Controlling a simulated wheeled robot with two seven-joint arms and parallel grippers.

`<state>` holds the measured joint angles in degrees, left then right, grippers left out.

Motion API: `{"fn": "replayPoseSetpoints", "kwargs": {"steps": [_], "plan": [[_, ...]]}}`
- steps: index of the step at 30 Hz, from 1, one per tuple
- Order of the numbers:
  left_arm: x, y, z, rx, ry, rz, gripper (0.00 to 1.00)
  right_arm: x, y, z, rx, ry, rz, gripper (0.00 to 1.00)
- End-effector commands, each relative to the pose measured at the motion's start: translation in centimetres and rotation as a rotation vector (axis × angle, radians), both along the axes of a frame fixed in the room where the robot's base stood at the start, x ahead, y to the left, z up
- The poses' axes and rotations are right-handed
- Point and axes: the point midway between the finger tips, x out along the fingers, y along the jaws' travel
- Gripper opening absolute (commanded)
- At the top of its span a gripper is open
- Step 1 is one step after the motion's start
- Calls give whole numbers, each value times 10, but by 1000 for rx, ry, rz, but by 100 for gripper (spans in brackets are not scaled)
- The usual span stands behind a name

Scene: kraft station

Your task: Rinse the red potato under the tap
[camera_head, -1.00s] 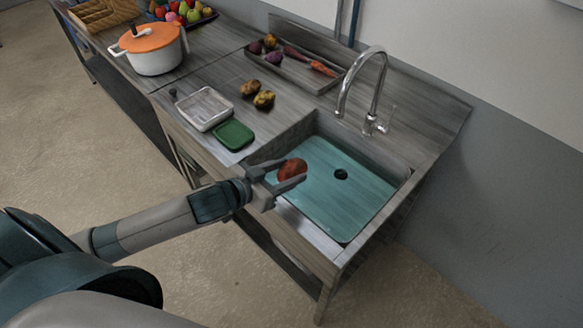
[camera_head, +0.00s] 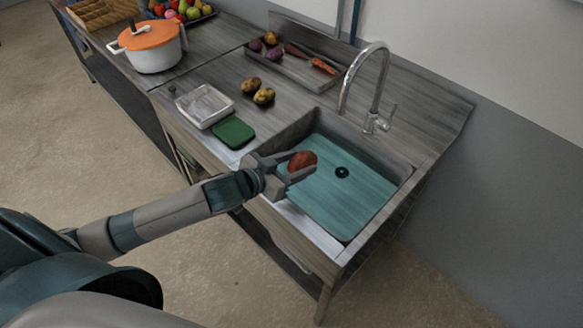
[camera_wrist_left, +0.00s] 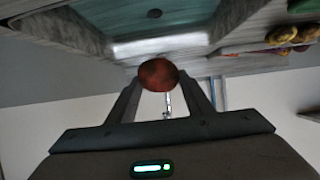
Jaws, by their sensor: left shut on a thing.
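The red potato (camera_head: 302,160) is held between the fingers of my left gripper (camera_head: 297,165), above the left side of the sink basin (camera_head: 350,205). In the left wrist view the red potato (camera_wrist_left: 158,74) sits between both fingertips (camera_wrist_left: 160,88). The tap (camera_head: 378,90) rises at the back of the sink, with its spout bent over toward the basin's back left. The potato is apart from the spout, lower and nearer to me. No water shows from the tap. My right gripper is not in view.
Left of the sink are a green sponge-like block (camera_head: 233,132), a clear container (camera_head: 204,105) and two yellowish potatoes (camera_head: 258,91). A tray (camera_head: 290,68) of vegetables stands behind. A white pot (camera_head: 152,52) with an orange lid is farther left. The basin's right side is free.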

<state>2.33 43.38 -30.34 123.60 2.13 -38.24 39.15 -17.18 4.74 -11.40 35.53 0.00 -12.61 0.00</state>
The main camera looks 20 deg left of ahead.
Motion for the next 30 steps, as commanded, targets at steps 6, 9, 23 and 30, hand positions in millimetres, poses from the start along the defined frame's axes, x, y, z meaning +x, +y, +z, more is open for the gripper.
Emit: {"fn": "replayPoseSetpoints", "kwargs": {"steps": [6,9,23,30], "plan": [[17,-7,-4,-1,-3,-1,22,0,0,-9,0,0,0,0],[25,-10,-6,-1,-2,0,22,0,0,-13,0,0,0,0],[59,-25,-13,-1,-2,0,22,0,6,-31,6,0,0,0],[77,-32,-15,-2,0,-1,22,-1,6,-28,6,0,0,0]]}}
